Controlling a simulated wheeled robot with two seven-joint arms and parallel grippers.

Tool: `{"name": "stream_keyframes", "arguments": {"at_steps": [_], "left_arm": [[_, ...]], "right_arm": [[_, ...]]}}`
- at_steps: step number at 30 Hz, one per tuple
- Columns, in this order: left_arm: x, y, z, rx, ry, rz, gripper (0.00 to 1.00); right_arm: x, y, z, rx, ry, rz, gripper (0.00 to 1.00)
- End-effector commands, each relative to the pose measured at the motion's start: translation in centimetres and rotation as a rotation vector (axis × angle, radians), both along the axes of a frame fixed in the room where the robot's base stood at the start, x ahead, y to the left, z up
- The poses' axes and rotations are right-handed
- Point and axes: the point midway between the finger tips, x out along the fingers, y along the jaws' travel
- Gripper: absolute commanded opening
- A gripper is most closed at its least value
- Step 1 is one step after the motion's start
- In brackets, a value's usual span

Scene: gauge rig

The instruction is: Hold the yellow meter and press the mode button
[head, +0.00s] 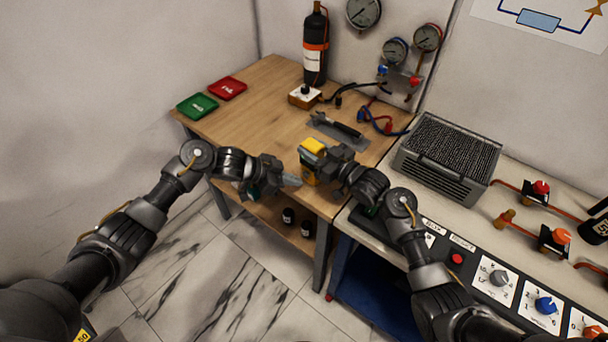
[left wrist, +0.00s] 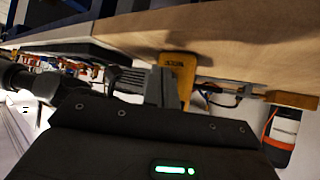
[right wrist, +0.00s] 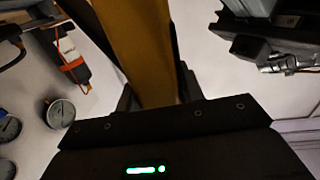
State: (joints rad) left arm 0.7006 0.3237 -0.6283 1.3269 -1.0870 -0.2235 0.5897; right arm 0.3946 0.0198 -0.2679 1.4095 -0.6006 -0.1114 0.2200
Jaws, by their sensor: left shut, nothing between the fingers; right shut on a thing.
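The yellow meter (head: 313,146) is held above the front right part of the wooden table. My right gripper (head: 320,165) is shut on it. In the right wrist view the meter (right wrist: 140,45) fills the space between the fingers, seen close up. In the left wrist view the meter (left wrist: 180,72) is beyond my left gripper, its yellow side toward the camera. My left gripper (head: 291,180) is shut and empty, just left of the meter and slightly lower, pointing toward it. I cannot make out the mode button in any view.
A grey ribbed box (head: 445,150) and a valve panel stand at right. Gauges (head: 363,12) hang on the wall.

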Motion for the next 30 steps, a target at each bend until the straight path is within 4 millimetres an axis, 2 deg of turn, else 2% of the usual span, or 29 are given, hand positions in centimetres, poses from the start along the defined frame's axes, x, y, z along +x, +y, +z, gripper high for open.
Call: {"name": "stream_keyframes", "arguments": {"at_steps": [30], "left_arm": [[0.53,-0.60,-0.01,0.000,0.000,0.000,0.00]], "right_arm": [[0.00,-0.01,-0.04,-0.001,0.001,0.000,0.09]]}}
